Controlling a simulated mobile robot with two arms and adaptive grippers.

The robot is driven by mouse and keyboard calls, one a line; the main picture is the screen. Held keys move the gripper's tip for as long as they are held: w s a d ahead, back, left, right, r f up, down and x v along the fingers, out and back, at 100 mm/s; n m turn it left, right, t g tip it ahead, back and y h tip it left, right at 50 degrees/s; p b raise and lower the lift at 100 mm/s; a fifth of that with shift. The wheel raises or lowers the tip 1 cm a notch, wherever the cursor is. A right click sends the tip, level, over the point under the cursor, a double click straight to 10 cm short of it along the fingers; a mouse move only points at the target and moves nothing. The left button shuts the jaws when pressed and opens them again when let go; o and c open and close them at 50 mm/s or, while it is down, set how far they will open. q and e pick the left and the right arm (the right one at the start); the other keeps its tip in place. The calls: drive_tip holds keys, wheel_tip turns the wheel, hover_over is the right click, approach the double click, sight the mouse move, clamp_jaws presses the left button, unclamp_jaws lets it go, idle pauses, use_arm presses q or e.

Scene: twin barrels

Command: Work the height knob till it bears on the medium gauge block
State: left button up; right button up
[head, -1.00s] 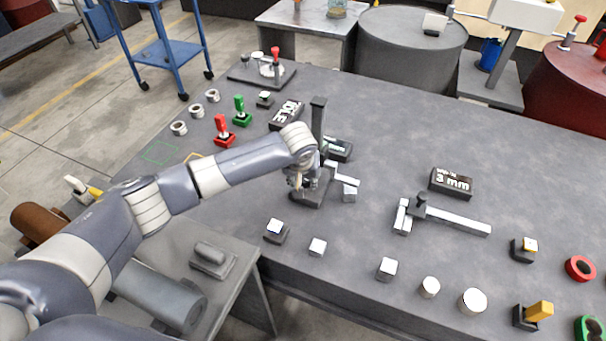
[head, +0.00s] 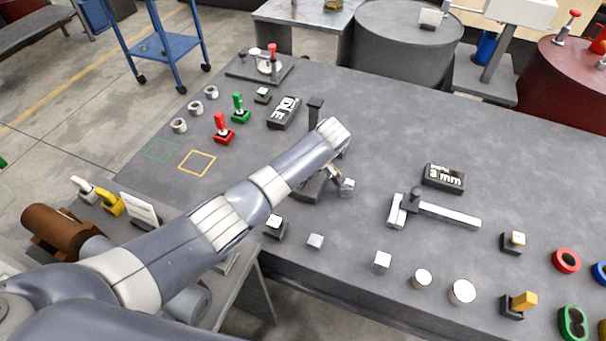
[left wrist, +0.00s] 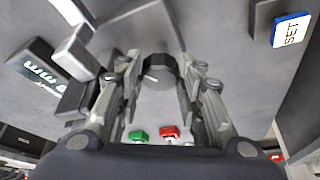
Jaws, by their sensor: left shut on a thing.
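The height gauge stands on the dark table, its dark post (head: 315,112) rising behind my left wrist and its dark base (head: 312,188) partly covered by my arm. A silver block (head: 347,187) shows at its right side; I cannot tell whether the gauge's arm touches it. In the left wrist view the dark round knob (left wrist: 158,70), with a pale mark, sits between the fingers of my left gripper (left wrist: 160,82), which is shut on it. My right gripper is out of view.
Small metal blocks (head: 382,262) and cylinders (head: 462,291) line the table's front edge. A caliper-like tool (head: 430,208) and a "3 mm" sign (head: 444,178) lie right. Red (head: 223,130) and green (head: 239,108) handled pieces stand left.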

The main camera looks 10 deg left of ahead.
use_arm(q)
drive_tip(key=shift+f+n+g, duration=0.1)
drive_tip(key=shift+n+g, duration=0.2)
drive_tip(key=shift+n, duration=0.3)
drive_tip(key=o, duration=1.1)
drive_tip(key=shift+c, duration=0.2)
drive_tip(key=shift+w+r, duration=0.15)
drive_tip(key=shift+r, duration=0.15)
drive_tip(key=shift+d+r, duration=0.15)
drive_tip(key=shift+r, duration=0.05)
drive_tip(key=v, duration=0.7)
drive_tip(key=shift+s, duration=0.25)
